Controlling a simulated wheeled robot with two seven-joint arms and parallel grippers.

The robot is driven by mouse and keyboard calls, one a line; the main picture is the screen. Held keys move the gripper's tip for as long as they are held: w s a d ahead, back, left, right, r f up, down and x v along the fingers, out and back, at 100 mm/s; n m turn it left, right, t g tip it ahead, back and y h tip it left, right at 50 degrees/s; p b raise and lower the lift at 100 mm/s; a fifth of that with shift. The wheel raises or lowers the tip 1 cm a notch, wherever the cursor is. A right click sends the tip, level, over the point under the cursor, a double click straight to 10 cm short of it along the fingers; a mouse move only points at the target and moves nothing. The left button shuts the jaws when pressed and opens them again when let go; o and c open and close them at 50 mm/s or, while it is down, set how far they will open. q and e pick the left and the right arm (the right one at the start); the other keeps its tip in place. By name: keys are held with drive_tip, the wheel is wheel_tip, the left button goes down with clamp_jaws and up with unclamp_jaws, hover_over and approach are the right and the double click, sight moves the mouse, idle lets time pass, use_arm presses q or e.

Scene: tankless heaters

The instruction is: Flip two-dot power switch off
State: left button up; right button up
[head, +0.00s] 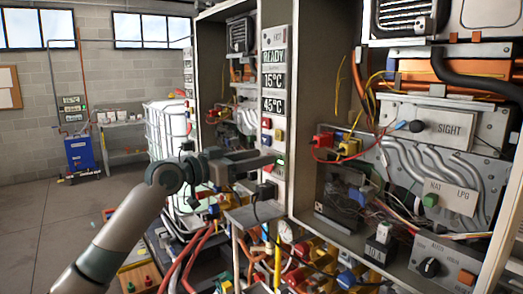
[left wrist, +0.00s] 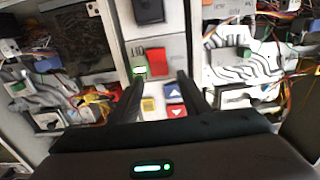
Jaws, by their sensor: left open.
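A narrow white control panel (head: 274,95) stands between two open cabinets, with displays reading READY, 15°C and 45°C. In the left wrist view, a red switch (left wrist: 156,62) sits on the panel beside a small lit green element (left wrist: 139,71). No dot marks are readable, so I cannot tell which power switch has two dots. My left gripper (head: 272,158) is open at the lower panel, its fingers pointing at it. In the left wrist view its fingertips (left wrist: 159,77) lie either side of the red switch area, with nothing held. Contact is unclear. My right gripper is not in view.
Below the red switch in the left wrist view are a yellow button (left wrist: 148,104), a blue arrow button (left wrist: 173,97) and a red arrow button (left wrist: 178,111). A black block (left wrist: 148,12) is above. Wires and valves crowd the cabinets; floor is free at left.

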use_arm(q)
drive_tip(key=shift+x, duration=0.9)
drive_tip(key=c, duration=1.1)
drive_tip(key=shift+o, duration=0.2)
